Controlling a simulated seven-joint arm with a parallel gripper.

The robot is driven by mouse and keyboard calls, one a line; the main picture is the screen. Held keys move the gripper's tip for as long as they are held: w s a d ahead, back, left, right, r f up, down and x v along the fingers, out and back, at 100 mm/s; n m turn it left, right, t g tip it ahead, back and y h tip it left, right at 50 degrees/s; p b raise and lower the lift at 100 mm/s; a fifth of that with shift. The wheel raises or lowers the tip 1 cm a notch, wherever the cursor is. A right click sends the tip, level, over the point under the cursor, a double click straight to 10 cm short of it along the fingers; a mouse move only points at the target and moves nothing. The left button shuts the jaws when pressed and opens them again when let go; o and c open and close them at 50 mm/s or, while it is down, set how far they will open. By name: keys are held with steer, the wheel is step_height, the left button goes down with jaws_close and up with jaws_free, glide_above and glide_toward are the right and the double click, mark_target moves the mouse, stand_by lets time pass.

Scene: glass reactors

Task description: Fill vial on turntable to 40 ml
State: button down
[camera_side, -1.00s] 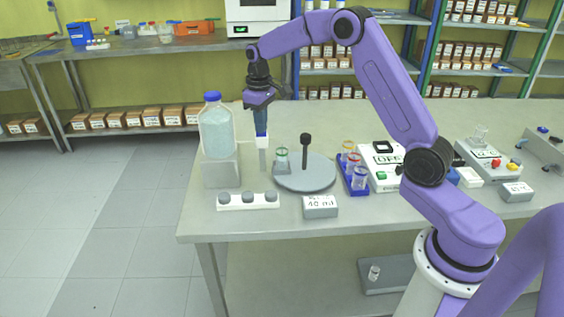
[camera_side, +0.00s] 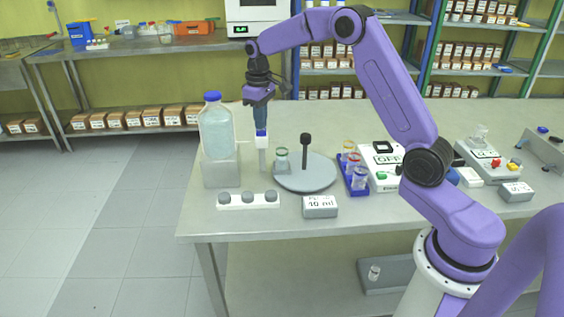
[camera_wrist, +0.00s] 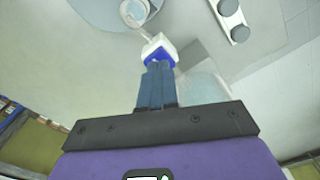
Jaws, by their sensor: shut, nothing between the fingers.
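The clear vial (camera_side: 282,160) stands on the left part of the grey turntable (camera_side: 318,184), by its dark post. It also shows at the top of the wrist view (camera_wrist: 134,12). A white dispenser with a blue top (camera_side: 262,142) stands between the bottle and the turntable; its spout reaches toward the vial in the wrist view (camera_wrist: 156,46). My gripper (camera_side: 261,127) is shut and empty, pointing down, with its fingertips at the blue top. Whether they touch it is hard to tell. I cannot make out the liquid level in the vial.
A blue-capped bottle of pale blue liquid (camera_side: 216,134) stands on a grey block to the left. A blue vial rack (camera_side: 349,182) is right of the turntable.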

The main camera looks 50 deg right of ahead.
steer(key=shift+r, duration=3)
steer(key=shift+s+a, duration=0.2)
steer(key=shift+a, duration=0.1)
steer(key=s+a+n, duration=0.2)
steer(key=s+a, duration=0.5)
steer(key=s, duration=0.2)
steer(key=s+a+n, duration=0.3)
steer(key=s+a, duration=0.4)
steer(key=s, duration=0.3)
steer(key=s+d+f+n, duration=0.2)
steer(key=s, duration=0.8)
steer(key=s+d+f+n, duration=0.1)
steer(key=s+f+n, duration=0.1)
steer(key=s, duration=0.9)
steer(key=shift+s+d+n, duration=0.3)
steer(key=shift+d, duration=0.05)
